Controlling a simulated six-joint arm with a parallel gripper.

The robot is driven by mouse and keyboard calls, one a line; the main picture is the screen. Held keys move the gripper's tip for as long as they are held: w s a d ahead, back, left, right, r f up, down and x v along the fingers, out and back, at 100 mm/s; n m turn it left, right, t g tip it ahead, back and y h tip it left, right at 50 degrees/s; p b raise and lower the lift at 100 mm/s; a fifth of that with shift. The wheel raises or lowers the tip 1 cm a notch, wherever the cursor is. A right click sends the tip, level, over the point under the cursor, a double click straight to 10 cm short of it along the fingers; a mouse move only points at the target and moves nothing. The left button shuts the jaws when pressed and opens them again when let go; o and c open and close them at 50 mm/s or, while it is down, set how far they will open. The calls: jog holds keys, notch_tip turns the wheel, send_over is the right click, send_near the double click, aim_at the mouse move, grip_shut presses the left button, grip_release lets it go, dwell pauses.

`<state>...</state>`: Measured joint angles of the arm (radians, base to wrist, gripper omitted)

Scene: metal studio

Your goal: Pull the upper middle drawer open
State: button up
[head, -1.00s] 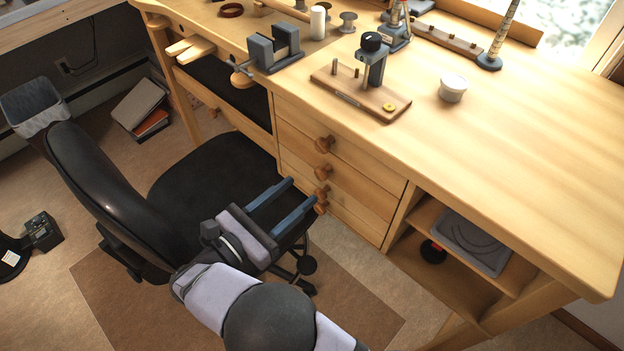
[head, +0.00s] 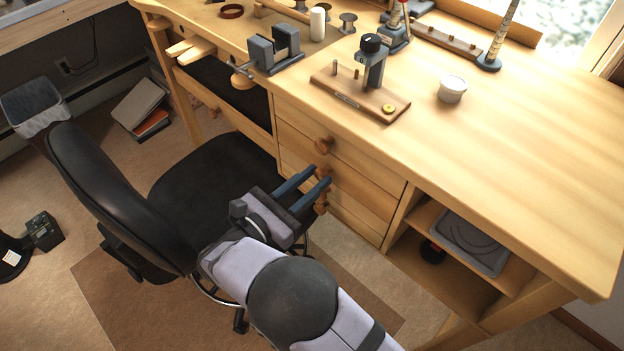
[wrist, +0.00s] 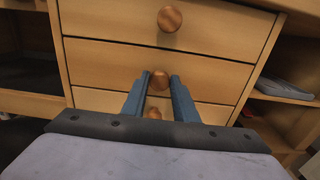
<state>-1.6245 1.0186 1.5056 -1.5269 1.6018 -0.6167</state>
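The bench has a stack of wooden drawers with round wooden knobs; all look shut. The upper middle drawer (wrist: 100,62) is second from the top in the wrist view; its face also shows in the head view (head: 355,185). Its knob (wrist: 160,80) appears between my fingertips in the wrist view. My gripper (wrist: 160,75) is open, its two blue fingers pointing at the drawer front, one on either side of the knob. In the head view, my gripper (head: 318,175) hides most of this knob. Whether the fingers touch it, I cannot tell.
The top drawer's knob (wrist: 169,18) is above my fingers and a lower knob (wrist: 154,113) is below. A black chair (head: 205,185) stands close to the left of my gripper. An open shelf with a grey tray (head: 470,243) is right of the drawers.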

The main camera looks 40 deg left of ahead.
jog(key=s, duration=0.8)
jog(key=shift+s, duration=0.4)
grip_shut()
jog(key=o, duration=1)
grip_release()
jog(key=shift+s, duration=0.1)
jog(key=shift+s+r, duration=0.45)
jog(key=shift+r, duration=0.75)
jog(key=shift+s+r, duration=0.45)
jog(key=shift+r, duration=0.7)
jog(key=shift+s+r, duration=0.45)
jog(key=shift+r, duration=0.75)
